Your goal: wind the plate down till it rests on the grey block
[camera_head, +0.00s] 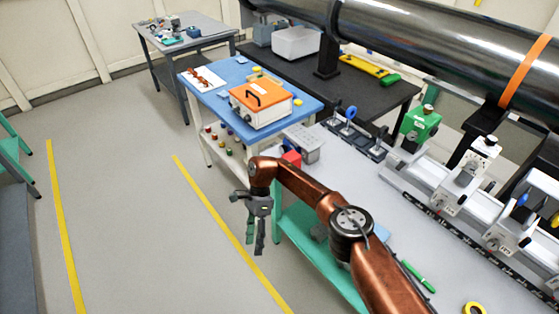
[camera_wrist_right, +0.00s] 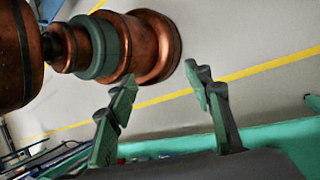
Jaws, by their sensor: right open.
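My right gripper (camera_head: 255,243) hangs open over the floor, just left of the light grey bench (camera_head: 340,195) on the right. Its two green-padded fingers point down with nothing between them. In the right wrist view its fingers (camera_wrist_right: 160,74) stand apart and empty, with my copper arm links behind. I cannot make out a plate that winds up and down. My left gripper is out of view.
A blue-topped cart (camera_head: 222,101) carries an orange-topped box (camera_head: 262,98). Clamped holders and a green unit (camera_head: 421,121) line the bench under a large dark pipe (camera_head: 420,45). A green pen (camera_head: 419,276) and yellow tape roll (camera_head: 474,308) lie nearer.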

